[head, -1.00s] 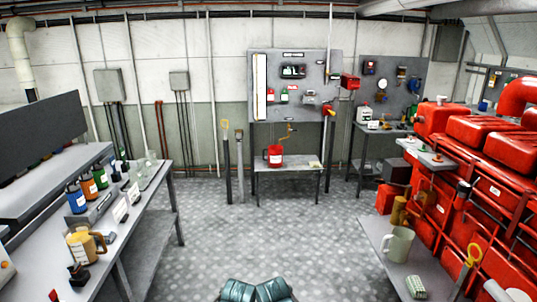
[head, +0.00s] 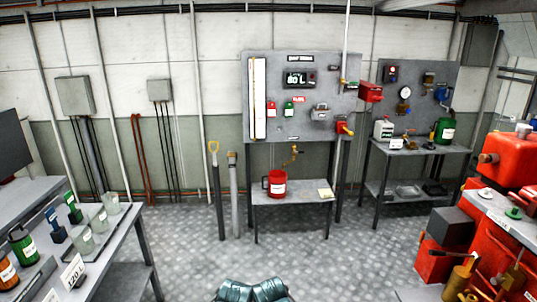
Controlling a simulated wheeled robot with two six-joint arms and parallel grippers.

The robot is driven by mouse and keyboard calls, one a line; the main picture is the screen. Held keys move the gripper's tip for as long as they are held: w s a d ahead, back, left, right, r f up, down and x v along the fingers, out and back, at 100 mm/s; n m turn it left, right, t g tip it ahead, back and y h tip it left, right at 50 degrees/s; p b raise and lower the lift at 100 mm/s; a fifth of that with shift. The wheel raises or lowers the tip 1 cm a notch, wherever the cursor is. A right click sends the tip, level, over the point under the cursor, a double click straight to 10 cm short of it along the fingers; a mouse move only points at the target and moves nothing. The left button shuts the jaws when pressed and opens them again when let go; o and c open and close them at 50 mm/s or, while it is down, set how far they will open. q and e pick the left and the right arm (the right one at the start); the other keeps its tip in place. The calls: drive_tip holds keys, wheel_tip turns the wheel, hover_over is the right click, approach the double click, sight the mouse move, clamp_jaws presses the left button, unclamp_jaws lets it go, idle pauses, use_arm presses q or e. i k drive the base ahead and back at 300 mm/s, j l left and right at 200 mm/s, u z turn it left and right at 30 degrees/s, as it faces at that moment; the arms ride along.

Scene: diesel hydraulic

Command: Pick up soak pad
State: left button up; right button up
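A small flat pale yellow pad (head: 325,193), which looks like the soak pad, lies on the right end of the low grey bench (head: 290,187) below the wall panel. A red jug (head: 277,183) stands to its left on the same bench. Two teal parts of my own arms show at the bottom middle of the head view, well short of the bench. Neither gripper can be made out, and nothing of mine is near the pad.
The patterned floor (head: 200,240) is open up to the low bench. Two upright posts stand left of the bench. A grey table (head: 110,240) with bottles and beakers is at the left. Red machinery (head: 510,240) is at the right, and another bench (head: 420,147) stands at the back right.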

sight(326, 192)
drive_tip(key=i+z, duration=0.15)
drive_tip(key=i, duration=0.4)
drive_tip(key=i+j+z, duration=0.15)
drive_tip(key=i, duration=0.4)
drive_tip(key=i+j+z, duration=0.15)
drive_tip(key=i, duration=0.4)
drive_tip(key=i+j+z, duration=0.25)
drive_tip(key=i+z, duration=0.2)
drive_tip(key=i+j+z, duration=0.3)
drive_tip(key=z, duration=0.2)
drive_tip(key=i+j+z, duration=0.25)
drive_tip(key=j+z, duration=0.2)
drive_tip(key=i+j+z, duration=0.2)
drive_tip(key=j+z, duration=0.3)
drive_tip(key=j, duration=0.2)
drive_tip(key=j+z, duration=0.25)
drive_tip(key=j, duration=0.5)
drive_tip(key=j+z, duration=0.25)
drive_tip(key=j, duration=0.55)
